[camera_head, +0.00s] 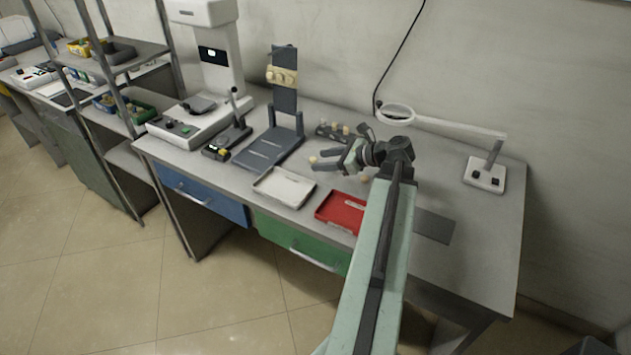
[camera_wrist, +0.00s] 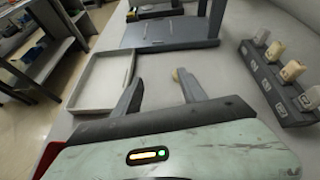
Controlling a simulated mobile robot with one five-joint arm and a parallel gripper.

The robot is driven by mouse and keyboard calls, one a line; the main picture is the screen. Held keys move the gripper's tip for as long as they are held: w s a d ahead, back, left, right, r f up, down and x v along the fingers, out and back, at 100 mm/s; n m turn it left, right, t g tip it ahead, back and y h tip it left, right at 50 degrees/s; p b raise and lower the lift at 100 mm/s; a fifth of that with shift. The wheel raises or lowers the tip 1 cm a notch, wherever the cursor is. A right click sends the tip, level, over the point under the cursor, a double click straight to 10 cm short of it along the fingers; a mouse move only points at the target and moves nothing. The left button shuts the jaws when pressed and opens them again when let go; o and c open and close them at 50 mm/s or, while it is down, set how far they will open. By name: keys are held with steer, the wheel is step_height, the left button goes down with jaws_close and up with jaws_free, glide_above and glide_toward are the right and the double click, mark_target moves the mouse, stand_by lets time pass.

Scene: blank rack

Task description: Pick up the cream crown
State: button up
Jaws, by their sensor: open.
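Several small cream pieces are in view, and I cannot tell by shape which is the crown. In the wrist view the gap between the fingers (camera_wrist: 158,79) is empty.
A dark rack (camera_wrist: 272,80) with several cream pieces stands right of my gripper in the wrist view. A white tray (camera_head: 285,187) and a red tray (camera_head: 340,211) lie along the front. A grey stand (camera_head: 270,148) is at left, a ring lamp (camera_head: 397,114) behind.

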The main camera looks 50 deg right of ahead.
mark_target(313, 158)
steer(key=s+d+m, duration=0.1)
steer(key=s+d+t, duration=0.1)
steer(key=d, duration=0.1)
steer(key=shift+s+f+m+h, duration=0.1)
steer(key=shift+f+m+h, duration=0.1)
steer(key=shift+m+h, duration=0.2)
steer(key=shift+r, duration=0.1)
steer(key=b+x, duration=0.1)
steer(key=x, duration=0.1)
steer(key=shift+w+a, duration=0.15)
steer(key=shift+w, duration=0.2)
steer(key=x, duration=0.1)
steer(key=b+x, duration=0.1)
steer(key=x, duration=0.1)
steer(key=b+x, duration=0.1)
steer(key=x, duration=0.1)
steer(key=shift+d, duration=0.4)
steer(key=shift+w+a, duration=0.1)
steer(key=shift+w, duration=0.15)
jaws_close()
